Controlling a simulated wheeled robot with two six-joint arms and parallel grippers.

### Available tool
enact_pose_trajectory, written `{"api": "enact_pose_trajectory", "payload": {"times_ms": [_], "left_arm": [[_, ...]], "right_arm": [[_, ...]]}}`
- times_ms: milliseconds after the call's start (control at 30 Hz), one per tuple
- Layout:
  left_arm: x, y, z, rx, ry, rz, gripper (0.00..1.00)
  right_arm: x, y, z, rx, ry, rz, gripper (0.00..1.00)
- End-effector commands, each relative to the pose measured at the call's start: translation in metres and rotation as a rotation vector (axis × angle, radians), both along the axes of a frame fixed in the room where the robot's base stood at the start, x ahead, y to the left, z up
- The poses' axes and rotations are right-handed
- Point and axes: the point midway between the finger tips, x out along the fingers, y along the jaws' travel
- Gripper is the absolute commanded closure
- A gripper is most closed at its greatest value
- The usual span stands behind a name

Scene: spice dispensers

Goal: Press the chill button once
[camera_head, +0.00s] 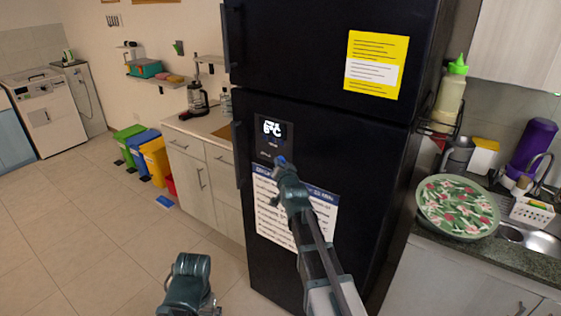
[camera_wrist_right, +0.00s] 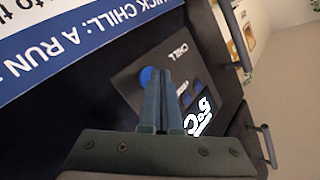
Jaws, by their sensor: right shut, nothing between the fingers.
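The black fridge (camera_head: 310,140) stands in the middle of the head view. Its control panel (camera_head: 271,138) has a lit temperature display (camera_head: 271,127). In the right wrist view the blue round button (camera_wrist_right: 148,77) sits on the panel by the word CHILL (camera_wrist_right: 181,49). My right gripper (camera_head: 281,160) is shut and empty, at the lower part of the panel. Its fingertips (camera_wrist_right: 163,72) overlap the button's edge in the wrist view; I cannot tell whether they touch it. Part of my left arm shows at the bottom of the head view, with its fingers not discernible.
A white notice (camera_head: 292,215) with a blue header is on the fridge door below the panel. A fridge handle (camera_head: 238,155) runs along the door's left edge. A counter with a floral plate (camera_head: 458,206) stands at right.

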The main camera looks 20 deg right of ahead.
Motion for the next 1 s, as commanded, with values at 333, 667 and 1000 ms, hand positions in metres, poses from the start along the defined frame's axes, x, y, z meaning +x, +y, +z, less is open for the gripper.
{"api": "enact_pose_trajectory", "payload": {"times_ms": [333, 667, 1000], "left_arm": [[0.0, 0.0, 0.0, 0.0, 0.0, 0.0, 0.0], [0.0, 0.0, 0.0, 0.0, 0.0, 0.0, 0.0], [0.0, 0.0, 0.0, 0.0, 0.0, 0.0, 0.0]], "right_arm": [[0.0, -0.001, 0.0, -0.001, -0.001, 0.0, 1.0], [-0.009, 0.011, 0.0, -0.001, 0.0, 0.0, 1.0], [-0.009, 0.012, 0.0, 0.0, 0.0, 0.0, 1.0]]}}
